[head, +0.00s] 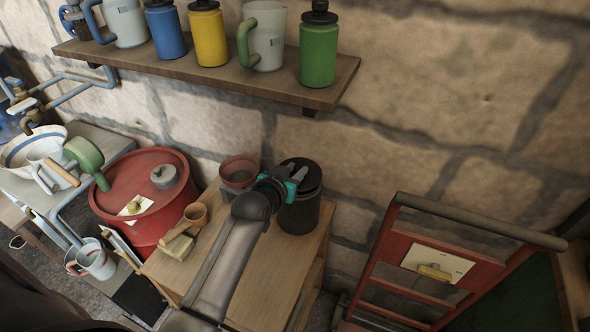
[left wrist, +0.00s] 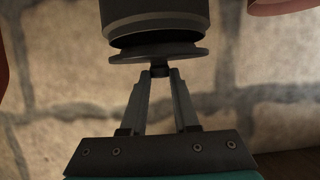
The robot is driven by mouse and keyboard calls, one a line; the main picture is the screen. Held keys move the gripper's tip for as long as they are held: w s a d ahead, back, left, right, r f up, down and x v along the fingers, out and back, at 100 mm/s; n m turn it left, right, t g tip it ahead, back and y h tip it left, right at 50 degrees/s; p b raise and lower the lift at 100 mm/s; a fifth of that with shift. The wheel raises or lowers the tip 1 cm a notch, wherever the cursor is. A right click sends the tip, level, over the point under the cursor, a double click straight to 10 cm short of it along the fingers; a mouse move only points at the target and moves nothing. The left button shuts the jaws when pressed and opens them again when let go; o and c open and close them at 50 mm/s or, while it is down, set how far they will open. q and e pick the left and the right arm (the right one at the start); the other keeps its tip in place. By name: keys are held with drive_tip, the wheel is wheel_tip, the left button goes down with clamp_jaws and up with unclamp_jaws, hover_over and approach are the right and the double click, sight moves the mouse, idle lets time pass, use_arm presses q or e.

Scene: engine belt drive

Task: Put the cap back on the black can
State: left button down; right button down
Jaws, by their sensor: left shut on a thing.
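The black can (head: 300,216) stands upright on the wooden cabinet beside the red drum. Its black cap (head: 301,174) is at the can's top. My left gripper (head: 291,183) reaches in from the lower left, with teal parts showing near the cap. In the left wrist view the two fingers are shut on the small knob of the cap (left wrist: 158,52). The cap's disc lies close against the can's end (left wrist: 153,22), a little tilted, with a dark gap between them. I cannot tell whether they touch. My right gripper is not in view.
The red drum (head: 130,185) is to the left. A shelf (head: 200,68) with cans and mugs hangs above. A red rack (head: 385,240) stands right.

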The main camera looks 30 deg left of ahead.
use_arm(q)
drive_tip(key=shift+f, duration=0.4)
drive_tip(key=c, duration=0.7)
unclamp_jaws()
drive_tip(key=shift+o, duration=0.2)
drive_tip(key=shift+r, duration=0.1)
drive_tip(key=shift+r, duration=0.35)
drive_tip(key=shift+s+r, duration=0.25)
drive_tip(key=shift+r, duration=0.05)
drive_tip(key=p+v, duration=0.2)
drive_tip(key=v, duration=0.9)
drive_tip(key=shift+s, duration=0.25)
